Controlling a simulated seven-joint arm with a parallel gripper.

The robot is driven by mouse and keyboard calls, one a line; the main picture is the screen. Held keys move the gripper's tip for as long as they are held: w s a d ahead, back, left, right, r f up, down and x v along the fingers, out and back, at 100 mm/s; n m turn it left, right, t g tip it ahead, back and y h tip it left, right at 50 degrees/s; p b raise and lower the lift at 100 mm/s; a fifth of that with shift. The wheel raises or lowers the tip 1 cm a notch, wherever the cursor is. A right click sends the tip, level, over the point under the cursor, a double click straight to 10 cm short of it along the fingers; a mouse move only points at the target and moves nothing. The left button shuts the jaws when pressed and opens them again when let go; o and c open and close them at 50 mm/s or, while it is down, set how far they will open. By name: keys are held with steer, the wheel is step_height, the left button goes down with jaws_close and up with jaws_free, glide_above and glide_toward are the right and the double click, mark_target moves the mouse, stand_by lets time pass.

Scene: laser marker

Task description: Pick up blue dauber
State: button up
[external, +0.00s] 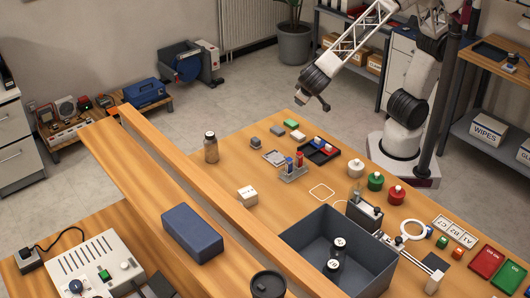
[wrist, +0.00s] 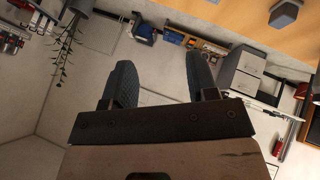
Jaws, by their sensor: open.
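My gripper (external: 312,108) hangs in the air above the far part of the table, well clear of the rack. Its two dark fingers stand apart and empty in the wrist view (wrist: 160,88). The dauber cannot be made out there.
A grey open bin (external: 300,240) with black bottles stands in front of the rack. White (external: 356,168), green (external: 375,181) and red (external: 396,195) round containers stand to the right. A brown jar (external: 211,148) stands left. A long wooden ledge (external: 190,175) crosses the left side.

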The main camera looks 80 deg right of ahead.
steer(key=w+a+f+m+t+h, duration=0.1)
steer(key=a+f+t, duration=0.15)
steer(key=a, duration=0.45)
steer(key=w+a+f+m+t+h, duration=0.1)
steer(key=a+f, duration=0.2)
steer(key=a, duration=0.5)
steer(key=m+t, duration=0.1)
steer(key=t, duration=0.3)
glide_toward(291, 160)
steer(key=x, duration=0.3)
steer(key=shift+f, duration=0.15)
steer(key=shift+w+d, duration=0.1)
steer(key=shift+d, duration=0.05)
steer(key=shift+x, duration=1.2)
steer(key=shift+w+d, duration=0.1)
steer(key=shift+x, duration=2.5)
